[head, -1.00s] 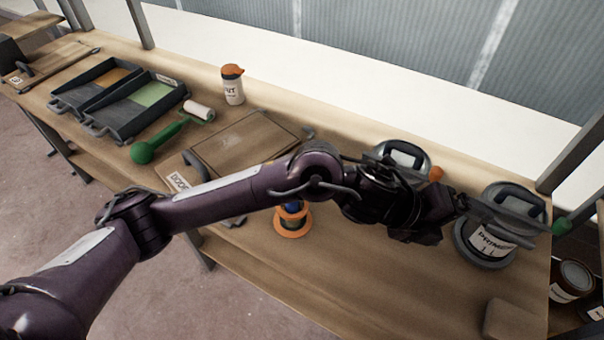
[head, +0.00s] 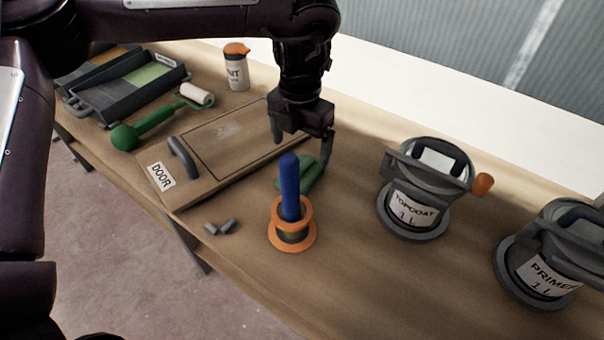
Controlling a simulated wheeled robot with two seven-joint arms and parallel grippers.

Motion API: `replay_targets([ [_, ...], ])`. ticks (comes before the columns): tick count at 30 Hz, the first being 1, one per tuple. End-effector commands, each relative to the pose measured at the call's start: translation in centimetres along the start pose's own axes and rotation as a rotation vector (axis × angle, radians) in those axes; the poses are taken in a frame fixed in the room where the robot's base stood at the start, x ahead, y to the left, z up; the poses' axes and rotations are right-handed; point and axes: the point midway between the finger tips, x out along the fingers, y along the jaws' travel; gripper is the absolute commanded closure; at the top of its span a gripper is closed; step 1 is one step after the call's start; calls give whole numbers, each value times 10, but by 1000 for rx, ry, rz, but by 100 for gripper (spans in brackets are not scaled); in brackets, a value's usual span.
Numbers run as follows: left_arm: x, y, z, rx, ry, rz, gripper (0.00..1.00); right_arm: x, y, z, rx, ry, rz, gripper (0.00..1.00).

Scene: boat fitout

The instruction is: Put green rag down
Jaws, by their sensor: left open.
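The green rag (head: 312,173) lies crumpled on the bench, just behind a blue handle and partly hidden by it. My left gripper (head: 300,159) points down over the rag, with its two fingers spread apart. One finger is to the left of the rag and the other is at its right edge. I cannot tell whether that finger touches the rag. My right gripper is not in view.
The blue handle (head: 290,187) stands upright in an orange spool (head: 279,239) close in front. The door panel (head: 215,150) lies left, with small grey pieces before it. Topcoat (head: 412,212) and primer (head: 545,277) cans stand right. Front-centre bench is clear.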

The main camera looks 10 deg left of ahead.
Motion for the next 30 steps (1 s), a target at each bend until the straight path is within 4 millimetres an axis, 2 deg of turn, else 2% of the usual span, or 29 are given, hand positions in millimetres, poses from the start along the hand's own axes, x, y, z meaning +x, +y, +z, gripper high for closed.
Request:
replay_targets([
  [12, 56, -3, -6, 1, 2, -1, 11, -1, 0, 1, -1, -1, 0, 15],
  [16, 65, -3, -6, 1, 0, -1, 11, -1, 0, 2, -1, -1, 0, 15],
  [22, 66, -3, -6, 1, -1, -1, 11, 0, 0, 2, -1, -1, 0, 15],
  [23, 66, -3, -6, 1, -1, -1, 12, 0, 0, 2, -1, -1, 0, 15],
  [30, 65, -3, -6, 1, -1, -1, 44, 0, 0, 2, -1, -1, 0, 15],
])
